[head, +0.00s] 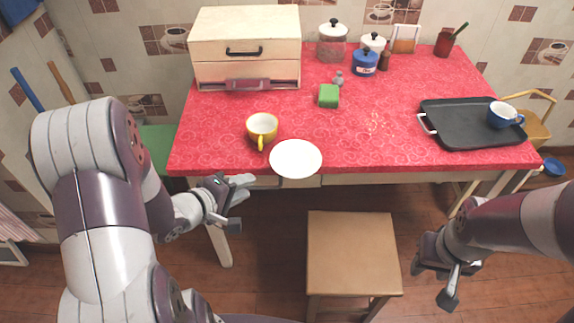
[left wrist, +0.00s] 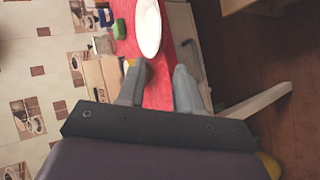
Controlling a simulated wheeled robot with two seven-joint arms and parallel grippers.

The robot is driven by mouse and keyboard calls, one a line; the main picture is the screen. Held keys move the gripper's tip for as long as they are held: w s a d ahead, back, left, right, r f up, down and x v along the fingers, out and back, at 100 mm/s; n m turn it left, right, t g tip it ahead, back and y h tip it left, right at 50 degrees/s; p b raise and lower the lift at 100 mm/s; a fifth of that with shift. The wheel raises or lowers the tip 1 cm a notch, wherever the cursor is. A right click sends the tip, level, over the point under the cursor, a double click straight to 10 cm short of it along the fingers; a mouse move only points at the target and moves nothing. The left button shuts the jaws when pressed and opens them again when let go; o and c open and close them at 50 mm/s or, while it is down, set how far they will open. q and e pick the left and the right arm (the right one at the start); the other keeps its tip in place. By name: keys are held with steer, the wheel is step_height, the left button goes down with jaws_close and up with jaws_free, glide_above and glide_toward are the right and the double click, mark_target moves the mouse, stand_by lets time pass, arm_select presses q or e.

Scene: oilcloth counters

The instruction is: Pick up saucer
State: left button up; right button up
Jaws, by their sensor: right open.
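The white saucer (head: 296,159) lies flat at the front edge of the red-covered table, and its near rim seems to reach slightly past the edge. It also shows in the left wrist view (left wrist: 149,26), beyond the fingertips. My left gripper (head: 243,188) is open and empty, in front of the table edge, left of the saucer and apart from it. Its two spread fingers show in the left wrist view (left wrist: 158,70). My right gripper (head: 432,285) is open and empty at the lower right, far from the saucer, in front of the table.
A yellow cup (head: 262,127) stands just behind and left of the saucer. A green sponge (head: 328,96) lies farther back. A black tray (head: 470,130) with a blue cup (head: 503,114) is at the right. A stool (head: 352,250) stands in front. The cloth right of the saucer is clear.

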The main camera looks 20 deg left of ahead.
mark_target(279, 173)
arm_select(q)
steer(key=b+x, duration=0.4)
steer(key=x, duration=0.9)
steer(key=shift+n+b, duration=0.3)
steer(key=shift+n, duration=0.1)
steer(key=shift+s+d, duration=0.1)
jaws_close()
